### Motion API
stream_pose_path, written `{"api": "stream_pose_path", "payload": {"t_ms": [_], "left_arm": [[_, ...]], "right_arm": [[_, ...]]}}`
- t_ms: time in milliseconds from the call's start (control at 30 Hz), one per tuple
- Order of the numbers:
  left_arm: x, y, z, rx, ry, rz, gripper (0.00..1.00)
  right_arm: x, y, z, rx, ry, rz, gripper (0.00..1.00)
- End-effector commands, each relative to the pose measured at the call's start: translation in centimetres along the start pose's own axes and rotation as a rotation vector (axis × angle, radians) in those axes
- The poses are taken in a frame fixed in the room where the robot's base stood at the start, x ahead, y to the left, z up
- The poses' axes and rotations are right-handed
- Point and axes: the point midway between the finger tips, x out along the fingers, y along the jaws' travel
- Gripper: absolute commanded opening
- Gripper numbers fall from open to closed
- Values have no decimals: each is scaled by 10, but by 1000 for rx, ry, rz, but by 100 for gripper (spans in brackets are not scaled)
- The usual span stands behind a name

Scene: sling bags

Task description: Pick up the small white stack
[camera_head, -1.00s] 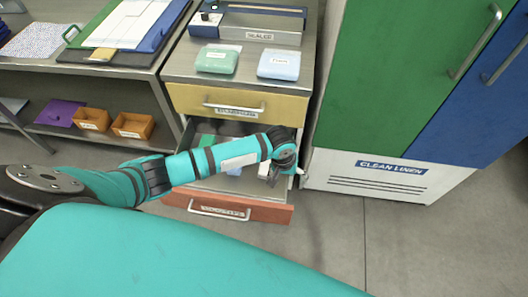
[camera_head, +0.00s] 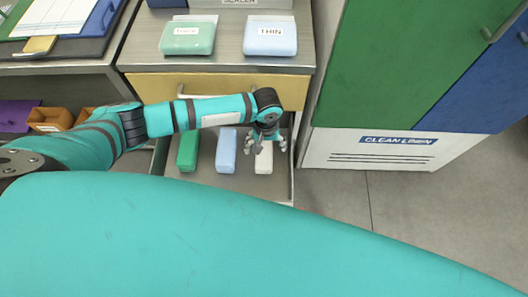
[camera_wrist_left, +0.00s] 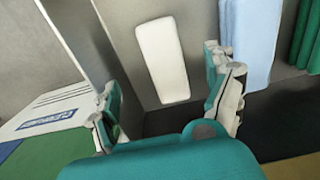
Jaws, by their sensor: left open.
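The small white stack (camera_head: 264,160) lies in the open drawer, at the right end of a row of three. It is a rounded white block. In the left wrist view the white stack (camera_wrist_left: 162,60) lies between and beyond the fingers, near the drawer's side wall. My left gripper (camera_head: 265,148) points down over the white stack and hides its far end. In the left wrist view my left gripper (camera_wrist_left: 166,95) is open with nothing between its fingertips. My right gripper is not in view.
A blue stack (camera_head: 226,150) and a green stack (camera_head: 188,151) lie left of the white one in the drawer. The drawer side wall (camera_wrist_left: 82,35) stands close by. Above, a green pack (camera_head: 188,36) and a blue pack labelled THIN (camera_head: 270,36) sit on the counter.

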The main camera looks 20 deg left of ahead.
Motion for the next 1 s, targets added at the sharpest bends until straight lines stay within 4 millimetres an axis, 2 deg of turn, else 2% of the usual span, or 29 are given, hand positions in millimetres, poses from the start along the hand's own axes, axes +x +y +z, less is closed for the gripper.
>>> {"api": "stream_pose_path", "payload": {"t_ms": [33,100,300,400,700,1000], "left_arm": [[12,0,0,-1,0,-2,87],[23,0,0,0,0,-1,87],[38,0,0,1,1,0,87],[47,-2,-1,1,1,-1,87],[87,-5,-3,0,1,-1,87],[90,-5,-2,1,1,0,85]], "right_arm": [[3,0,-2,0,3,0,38],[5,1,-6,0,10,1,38],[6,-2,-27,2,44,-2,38],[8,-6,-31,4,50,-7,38],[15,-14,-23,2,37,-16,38],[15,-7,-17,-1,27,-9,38]]}}
